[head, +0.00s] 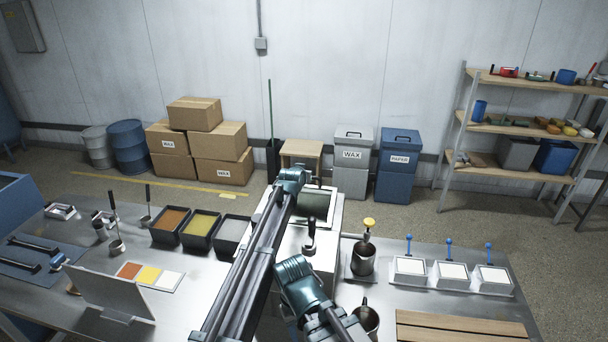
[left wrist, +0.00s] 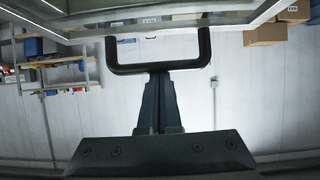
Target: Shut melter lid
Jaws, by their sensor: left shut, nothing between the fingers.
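The melter (head: 325,250) is the white box in the middle of the head view, with a dark greenish pane (head: 314,204) on top. My arm crosses in front of its left side and hides part of it. In the left wrist view the lid's black U-shaped handle (left wrist: 128,68) hangs from the pale lid frame (left wrist: 235,22) at the top. My left gripper (left wrist: 160,76) is shut and empty, its tips at the handle's bar; I cannot tell whether they touch. How far the lid stands open is unclear. I cannot make out my right gripper.
Left of the melter are wax trays (head: 201,226), ladles (head: 117,246) and a colour card (head: 150,276). To the right stand a metal pot (head: 363,260) with a yellow-topped tool, several white blue-handled boxes (head: 451,272) and a wooden board (head: 460,325).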

